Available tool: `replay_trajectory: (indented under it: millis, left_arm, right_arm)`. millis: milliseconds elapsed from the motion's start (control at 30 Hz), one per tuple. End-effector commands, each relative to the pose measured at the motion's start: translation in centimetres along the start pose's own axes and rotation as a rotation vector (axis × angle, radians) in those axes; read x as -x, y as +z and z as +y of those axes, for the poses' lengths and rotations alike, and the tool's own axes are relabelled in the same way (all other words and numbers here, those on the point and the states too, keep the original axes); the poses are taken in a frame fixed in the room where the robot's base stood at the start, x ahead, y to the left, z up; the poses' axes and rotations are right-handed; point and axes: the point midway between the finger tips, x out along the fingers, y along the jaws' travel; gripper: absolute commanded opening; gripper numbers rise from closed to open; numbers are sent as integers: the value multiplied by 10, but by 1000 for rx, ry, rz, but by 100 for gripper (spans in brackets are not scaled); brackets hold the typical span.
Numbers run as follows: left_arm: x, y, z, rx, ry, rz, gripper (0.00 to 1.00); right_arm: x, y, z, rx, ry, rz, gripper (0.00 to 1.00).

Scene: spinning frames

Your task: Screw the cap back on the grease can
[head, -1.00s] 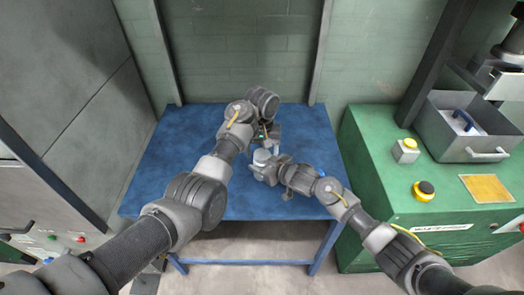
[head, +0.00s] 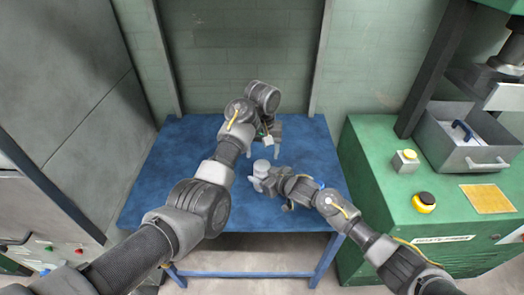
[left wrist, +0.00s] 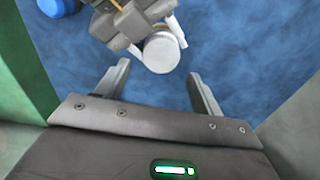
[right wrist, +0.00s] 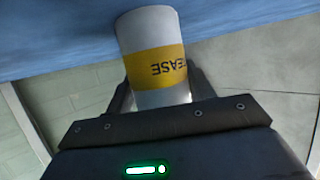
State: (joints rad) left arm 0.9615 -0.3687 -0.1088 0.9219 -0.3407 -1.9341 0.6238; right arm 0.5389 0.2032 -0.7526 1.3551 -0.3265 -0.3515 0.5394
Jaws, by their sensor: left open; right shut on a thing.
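The grease can (head: 262,166) is a whitish cylinder above the middle of the blue table, held by my right gripper (head: 256,181). The right wrist view shows its yellow band with upside-down lettering (right wrist: 157,67) between the fingers of that gripper (right wrist: 160,90). In the left wrist view, the can's round pale end (left wrist: 162,53) faces the camera. I cannot tell whether a cap sits on it. My left gripper (head: 264,152) is open and empty just behind the can. Its two fingers (left wrist: 160,85) stand apart in the left wrist view, with the can just beyond them. I see no separate cap.
The blue table (head: 170,170) has free room on both sides of the grippers. A green machine (head: 375,165) stands to its right with a grey bin (head: 450,152) and push buttons (head: 424,200). The wall is close behind the table.

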Motion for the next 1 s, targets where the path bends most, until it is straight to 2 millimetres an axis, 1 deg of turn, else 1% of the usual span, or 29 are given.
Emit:
replay_trajectory:
  millis: [33, 167, 200, 300, 400, 500, 633, 933, 1000]
  left_arm:
    - [8, -2, 1, 48, 2, 11, 67]
    - [20, -2, 1, 277, 3, 12, 67]
    - [22, -2, 1, 357, 4, 11, 67]
    - [27, -1, 1, 545, 3, 5, 67]
    - [29, 1, 0, 695, 1, -2, 67]
    - [29, 2, -1, 794, -3, -9, 67]
    - [29, 2, -1, 847, -6, -11, 67]
    - [28, 2, -1, 849, -6, -11, 67]
    - [26, 2, -1, 848, -6, -11, 67]
  right_arm:
    - [0, 0, 0, 0, 0, 0, 0]
    - [0, 0, 0, 0, 0, 0, 0]
    - [0, 0, 0, 0, 0, 0, 0]
    - [0, 0, 0, 0, 0, 0, 0]
    - [0, 0, 0, 0, 0, 0, 0]
    - [0, 0, 0, 0, 0, 0, 0]
    - [0, 0, 0, 0, 0, 0, 0]
    - [0, 0, 0, 0, 0, 0, 0]
    - [0, 0, 0, 0, 0, 0, 0]
